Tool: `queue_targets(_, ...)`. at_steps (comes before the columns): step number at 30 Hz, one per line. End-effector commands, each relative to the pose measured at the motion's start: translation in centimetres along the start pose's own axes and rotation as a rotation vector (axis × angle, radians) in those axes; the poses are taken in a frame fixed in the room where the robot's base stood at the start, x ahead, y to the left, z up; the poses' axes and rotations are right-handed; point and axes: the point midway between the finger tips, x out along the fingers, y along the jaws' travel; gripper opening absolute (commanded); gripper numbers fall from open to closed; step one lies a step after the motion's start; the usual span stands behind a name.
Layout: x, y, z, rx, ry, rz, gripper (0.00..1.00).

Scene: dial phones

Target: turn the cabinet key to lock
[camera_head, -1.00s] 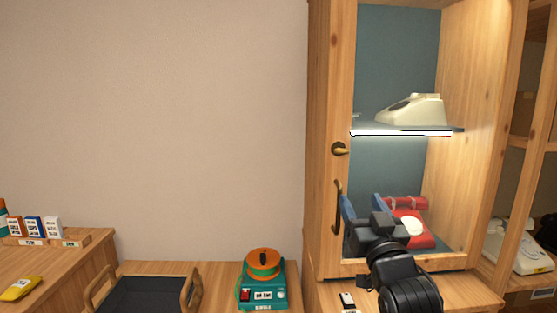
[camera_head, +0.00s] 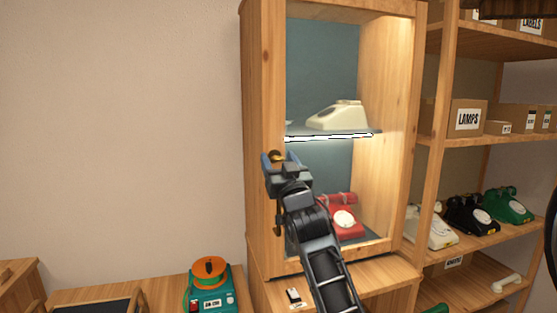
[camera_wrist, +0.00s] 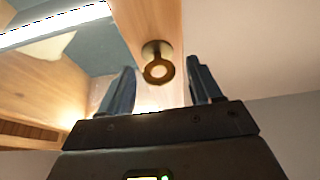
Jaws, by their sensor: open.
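The brass cabinet key (camera_head: 277,156) sits in its round lock plate on the cabinet's left door stile, partly hidden by my gripper in the head view. In the wrist view the key (camera_wrist: 158,71) shows end-on, between and beyond my fingers. My gripper (camera_head: 272,160) is open and empty, its blue fingers either side of the key's line in the wrist view (camera_wrist: 160,88). I cannot tell whether a finger touches the key. The wooden cabinet (camera_head: 259,100) appears closed, with a dark handle (camera_head: 278,217) below the lock, partly behind my arm.
Inside the cabinet are a cream phone (camera_head: 337,117) on a lit glass shelf (camera_head: 330,136) and a red phone (camera_head: 344,220) below. Open shelving (camera_head: 480,145) with several phones and boxes stands at right. A green device (camera_head: 210,290) stands low at left. The wall left of the cabinet is clear.

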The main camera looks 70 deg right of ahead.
Motion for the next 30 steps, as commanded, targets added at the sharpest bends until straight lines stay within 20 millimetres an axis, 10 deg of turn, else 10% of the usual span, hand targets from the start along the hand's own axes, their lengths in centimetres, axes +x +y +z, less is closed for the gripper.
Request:
queue_targets(8, 0.12, -0.01, 0.06, 0.0, -0.001, 0.0, 0.63)
queue_targets(25, 0.09, -0.02, 0.05, -0.001, 0.0, 0.0, 0.08)
queue_targets(30, 0.1, 0.01, 0.04, -0.006, 0.0, -0.002, 0.08)
